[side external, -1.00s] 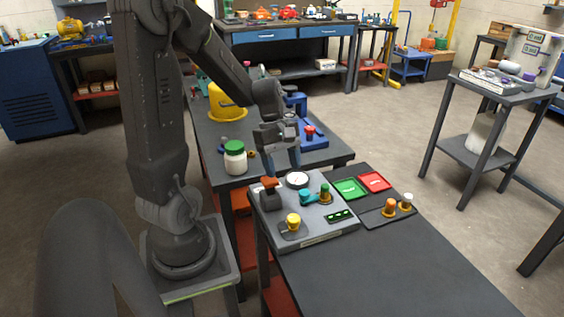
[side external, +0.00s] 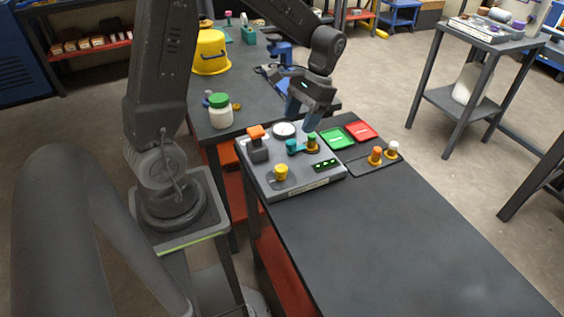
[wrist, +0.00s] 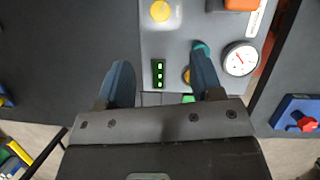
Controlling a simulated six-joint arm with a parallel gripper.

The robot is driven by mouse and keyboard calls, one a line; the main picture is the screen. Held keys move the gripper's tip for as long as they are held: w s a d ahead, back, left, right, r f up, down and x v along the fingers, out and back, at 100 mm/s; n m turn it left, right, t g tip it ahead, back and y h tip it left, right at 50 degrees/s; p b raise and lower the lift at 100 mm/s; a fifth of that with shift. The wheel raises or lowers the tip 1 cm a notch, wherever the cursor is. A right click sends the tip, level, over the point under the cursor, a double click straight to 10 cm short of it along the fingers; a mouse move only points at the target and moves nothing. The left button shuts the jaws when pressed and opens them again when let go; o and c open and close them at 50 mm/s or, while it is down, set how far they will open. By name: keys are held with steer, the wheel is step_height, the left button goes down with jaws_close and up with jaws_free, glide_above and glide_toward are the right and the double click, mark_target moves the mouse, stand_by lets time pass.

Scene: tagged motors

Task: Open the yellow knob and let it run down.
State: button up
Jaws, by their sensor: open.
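The yellow knob (side external: 281,172) stands on the front part of a grey panel (side external: 262,186). In the wrist view the knob (wrist: 160,11) is at the top edge, beyond my fingertips. My gripper (side external: 304,115) is open and empty above the back of the panel, behind the gauge and the green-topped knob. The wrist view shows its two fingers (wrist: 160,57) wide apart, with a strip of lit green lights (wrist: 158,74) between them. The right finger partly covers a teal part (wrist: 201,47). A round white gauge (side external: 285,130) also sits on the panel.
Green (side external: 338,138) and red (side external: 361,131) trays and two small pegs lie to the right. The near tabletop (side external: 390,240) is clear.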

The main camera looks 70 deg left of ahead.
mark_target(281, 167)
steer(key=x, duration=1.3)
steer(key=shift+s+f, duration=0.1)
steer(key=shift+f, duration=0.3)
steer(key=c, duration=0.9)
